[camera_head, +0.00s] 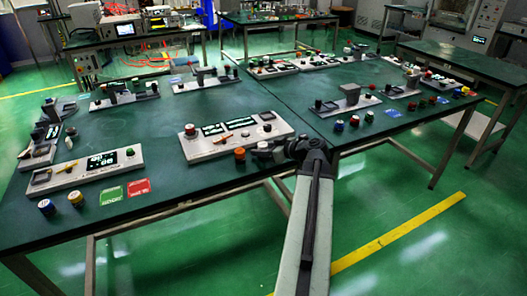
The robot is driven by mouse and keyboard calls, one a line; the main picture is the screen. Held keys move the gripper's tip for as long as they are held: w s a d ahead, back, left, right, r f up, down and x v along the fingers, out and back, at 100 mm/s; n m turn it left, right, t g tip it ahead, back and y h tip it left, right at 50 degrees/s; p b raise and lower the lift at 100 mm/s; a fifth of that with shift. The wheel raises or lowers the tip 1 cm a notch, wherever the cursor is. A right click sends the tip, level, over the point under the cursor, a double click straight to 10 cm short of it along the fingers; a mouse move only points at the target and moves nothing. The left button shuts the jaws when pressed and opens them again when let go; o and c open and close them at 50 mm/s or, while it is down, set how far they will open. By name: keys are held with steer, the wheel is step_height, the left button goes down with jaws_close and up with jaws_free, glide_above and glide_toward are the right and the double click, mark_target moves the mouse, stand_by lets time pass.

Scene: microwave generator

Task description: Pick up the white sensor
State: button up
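My arm reaches up from the bottom of the view to the front edge of the green table. My dark gripper (262,149) points left, low over the table, just in front of a white panel box (232,133) with two displays. An orange knob-like piece (240,154) stands just left of the gripper tip. The fingers are too small and dark to show whether they are open or shut. I cannot tell for certain which thing is the white sensor; a small pale piece (39,152) lies at the far left of the table.
The green table (165,130) carries several pale panel boxes, such as one at the front left (85,168). Blue (46,206) and yellow (76,199) knobs, a green card (111,195) and a red card (139,187) lie near its front edge. Mid-table is mostly clear.

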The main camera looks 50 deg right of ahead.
mark_target(263, 144)
jaws_close()
steer(key=shift+r, duration=0.1)
steer(key=shift+r+p, duration=0.6)
steer(key=shift+p, duration=0.05)
step_height(263, 144, up, 3)
steer(key=p, duration=0.3)
steer(key=shift+s+d, duration=0.1)
steer(key=s+d, duration=0.4)
steer(key=s, duration=0.3)
steer(key=s+d, duration=0.4)
steer(key=s, duration=0.3)
step_height(263, 144, up, 14)
steer(key=p, duration=1.3)
steer(key=shift+a+p, duration=0.25)
steer(key=shift+p, duration=0.15)
